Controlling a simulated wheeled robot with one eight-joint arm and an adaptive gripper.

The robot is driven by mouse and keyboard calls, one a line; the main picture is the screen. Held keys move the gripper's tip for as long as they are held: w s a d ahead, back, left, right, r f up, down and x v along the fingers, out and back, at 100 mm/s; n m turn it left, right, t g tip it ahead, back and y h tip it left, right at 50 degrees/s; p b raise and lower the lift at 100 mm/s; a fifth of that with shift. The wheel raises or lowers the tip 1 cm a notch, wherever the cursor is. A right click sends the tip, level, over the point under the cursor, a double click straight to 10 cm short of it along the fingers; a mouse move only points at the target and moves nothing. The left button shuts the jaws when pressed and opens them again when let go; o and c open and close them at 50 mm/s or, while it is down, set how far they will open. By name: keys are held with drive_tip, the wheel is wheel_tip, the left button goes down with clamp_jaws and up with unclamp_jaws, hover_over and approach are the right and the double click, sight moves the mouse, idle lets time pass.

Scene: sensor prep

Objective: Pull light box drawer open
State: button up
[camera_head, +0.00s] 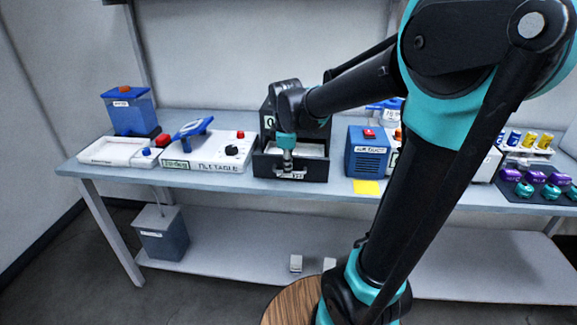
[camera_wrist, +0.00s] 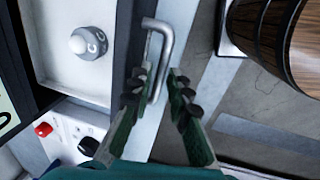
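The black light box (camera_head: 268,118) stands on the bench, partly hidden behind my arm. Its drawer (camera_head: 315,170) is out some way, and its pale inside shows from above. In the wrist view the drawer's pale floor (camera_wrist: 55,20) holds a grey round-topped piece marked C (camera_wrist: 85,43). The grey bar handle (camera_wrist: 163,42) stands off the drawer front. My gripper (camera_wrist: 160,72) points down at the handle, with its green fingers apart and the bar between the dark tips. I cannot make out firm contact on both sides. In the head view my gripper (camera_head: 287,165) is at the drawer front.
A white panel with a black knob (camera_head: 205,152) stands close left of the box. A blue unit with a red button (camera_head: 367,150) is close right, with a yellow note (camera_head: 367,187) before it. A round wooden top (camera_head: 290,305) is below.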

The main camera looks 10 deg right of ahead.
wheel_tip(320, 180, up, 12)
drive_tip(key=s, duration=0.2)
drive_tip(key=shift+a, duration=0.25)
idle(0.4)
drive_tip(key=shift+f, duration=0.1)
drive_tip(key=s+d+f+m, duration=0.3)
drive_tip(key=s+f+m, duration=0.1)
drive_tip(key=f, duration=0.4)
drive_tip(key=s+d+f+m+t, duration=0.1)
drive_tip(key=s+d+f+m, duration=0.2)
drive_tip(key=f+m, duration=0.3)
drive_tip(key=s+d+f+m+t, duration=0.1)
drive_tip(key=s+d+f+m, duration=0.2)
drive_tip(key=f, duration=0.6)
drive_tip(key=s+m, duration=0.2)
drive_tip(key=s, duration=0.1)
drive_tip(key=shift+f, duration=0.35)
drive_tip(key=shift+d, duration=0.15)
